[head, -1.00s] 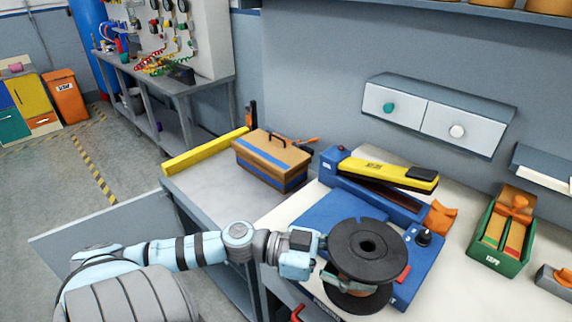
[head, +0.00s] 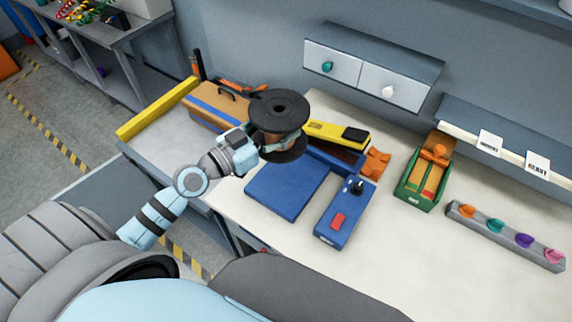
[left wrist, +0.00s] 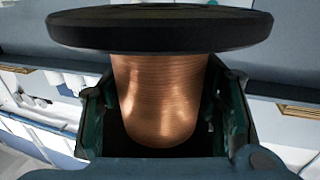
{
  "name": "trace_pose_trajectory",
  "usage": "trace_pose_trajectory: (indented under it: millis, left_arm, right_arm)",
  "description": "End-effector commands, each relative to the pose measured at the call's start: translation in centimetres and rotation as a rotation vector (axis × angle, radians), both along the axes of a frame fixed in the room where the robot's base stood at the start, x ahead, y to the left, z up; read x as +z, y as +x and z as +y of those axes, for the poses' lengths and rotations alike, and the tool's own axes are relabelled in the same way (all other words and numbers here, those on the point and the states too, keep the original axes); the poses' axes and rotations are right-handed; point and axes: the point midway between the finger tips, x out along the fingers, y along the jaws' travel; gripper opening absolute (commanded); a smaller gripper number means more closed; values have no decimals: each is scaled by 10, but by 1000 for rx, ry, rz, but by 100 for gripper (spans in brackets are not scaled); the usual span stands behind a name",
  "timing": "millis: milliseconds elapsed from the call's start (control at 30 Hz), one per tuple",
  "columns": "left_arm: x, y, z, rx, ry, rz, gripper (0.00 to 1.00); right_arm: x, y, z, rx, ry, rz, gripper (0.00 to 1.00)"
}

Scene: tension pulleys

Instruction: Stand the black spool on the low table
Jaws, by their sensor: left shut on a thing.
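The black spool (head: 280,106) has two round black flanges and copper wire wound between them. It is upright in the head view, in front of the wall. My left gripper (head: 268,147) is shut around its wire-wound middle. In the left wrist view the copper winding (left wrist: 160,95) sits between the fingers, under one black flange (left wrist: 160,30). A grey-topped table (head: 165,143) with a yellow bar along its edge, which looks like the low table, is left of the spool. My right gripper is not in view.
A brown toolbox (head: 205,106) stands at the back of the grey-topped table. A blue machine (head: 288,186) with a yellow arm (head: 333,131) is on the cream bench, partly below the spool. A green box (head: 411,188) is farther right. The front of the grey top is clear.

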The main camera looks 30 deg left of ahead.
Motion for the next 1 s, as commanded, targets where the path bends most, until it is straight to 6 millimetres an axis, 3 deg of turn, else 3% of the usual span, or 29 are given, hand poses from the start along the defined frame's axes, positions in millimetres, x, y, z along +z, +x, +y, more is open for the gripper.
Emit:
trace_pose_trajectory:
  millis: [133,200,300,400,667,800,1000]
  left_arm:
    - [-35,1,0,4,-7,5,0]
    - [-68,1,-1,4,-10,5,0]
    - [-113,1,-2,-1,-3,0,0]
    - [-143,1,-2,-2,-2,0,0]
    - [-171,1,-2,-3,-2,-1,0]
    - [-199,1,-2,-3,-2,-1,0]
    - [-198,1,-2,-3,0,-1,0]
  right_arm:
    - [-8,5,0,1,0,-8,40]
    - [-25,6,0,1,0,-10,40]
    - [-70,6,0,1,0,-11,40]
    - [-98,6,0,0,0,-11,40]
    - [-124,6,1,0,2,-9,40]
    - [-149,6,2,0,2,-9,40]
    - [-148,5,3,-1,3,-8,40]
